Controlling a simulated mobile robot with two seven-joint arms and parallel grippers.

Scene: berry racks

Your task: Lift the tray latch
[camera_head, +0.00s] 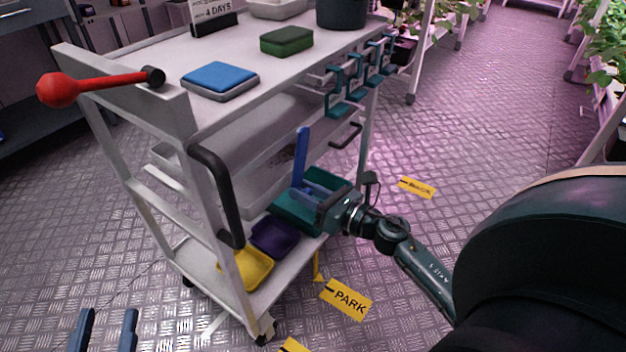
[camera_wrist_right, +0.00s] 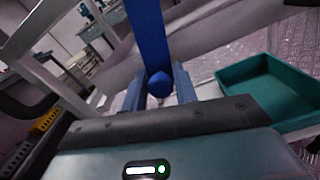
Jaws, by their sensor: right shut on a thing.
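The tray latch appears to be a blue upright lever (camera_head: 301,155) in the middle of the cart, by the tray shelf. In the right wrist view the blue lever (camera_wrist_right: 147,35) runs up from a rounded end between the fingers. My right gripper (camera_head: 312,190) reaches in from the cart's right side and is shut on the lever near its lower end; its fingers also show in the right wrist view (camera_wrist_right: 160,90). My left gripper (camera_head: 105,330) is at the bottom left, fingers apart and empty, away from the cart.
The white cart (camera_head: 130,50) has a red-knobbed lever (camera_head: 60,90) and a black handle (camera_head: 215,190). Teal (camera_head: 290,215), purple (camera_head: 275,236) and yellow (camera_head: 247,270) trays sit on its lower shelf. Teal clips (camera_head: 345,85) hang from the top edge. Floor at right is mostly clear.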

